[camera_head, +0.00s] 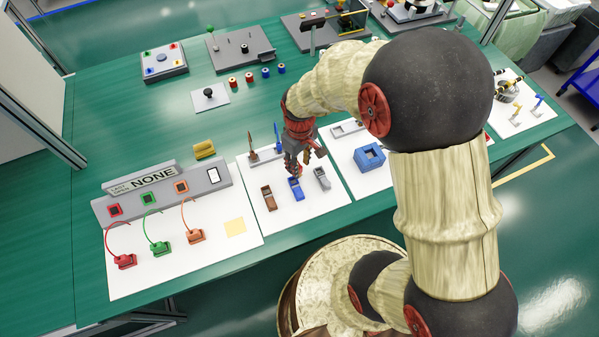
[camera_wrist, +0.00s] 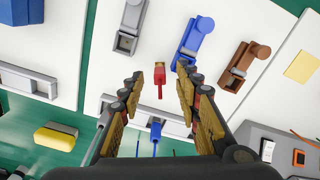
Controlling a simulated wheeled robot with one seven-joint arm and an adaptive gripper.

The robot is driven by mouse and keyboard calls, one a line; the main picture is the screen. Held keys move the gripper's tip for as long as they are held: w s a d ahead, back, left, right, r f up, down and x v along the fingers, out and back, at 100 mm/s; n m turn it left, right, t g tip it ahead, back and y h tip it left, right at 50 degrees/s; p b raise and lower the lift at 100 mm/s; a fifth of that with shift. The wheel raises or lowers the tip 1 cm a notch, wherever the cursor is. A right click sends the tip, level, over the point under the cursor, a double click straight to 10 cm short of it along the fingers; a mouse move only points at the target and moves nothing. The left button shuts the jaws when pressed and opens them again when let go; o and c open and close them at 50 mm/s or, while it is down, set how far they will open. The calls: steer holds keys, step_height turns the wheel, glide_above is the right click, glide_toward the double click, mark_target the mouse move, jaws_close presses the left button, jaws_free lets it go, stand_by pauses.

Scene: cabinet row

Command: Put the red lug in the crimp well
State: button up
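The small red lug (camera_wrist: 160,78) shows between my fingertips in the wrist view, with clear space on both sides. In the head view it is a red spot (camera_head: 296,171) just below my gripper (camera_head: 303,162). My gripper (camera_wrist: 158,84) is open, over the white mat between a grey rack and a row of small press-like tools. I cannot tell whether the lug rests on the mat. The tools are brown (camera_head: 269,198), blue (camera_head: 296,189) and grey (camera_head: 322,178). The grey one (camera_wrist: 126,35) shows a square opening at one end. I cannot tell which opening is the crimp well.
The grey rack (camera_head: 266,155) holds upright rods close to my gripper. A blue square block (camera_head: 369,157) sits on the mat to the right. A grey console (camera_head: 162,192) with colored plugs stands left, and a yellow block (camera_head: 204,149) lies behind it.

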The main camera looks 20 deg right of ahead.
steer(key=shift+f, duration=0.45)
steer(key=shift+c, duration=1)
jaws_close()
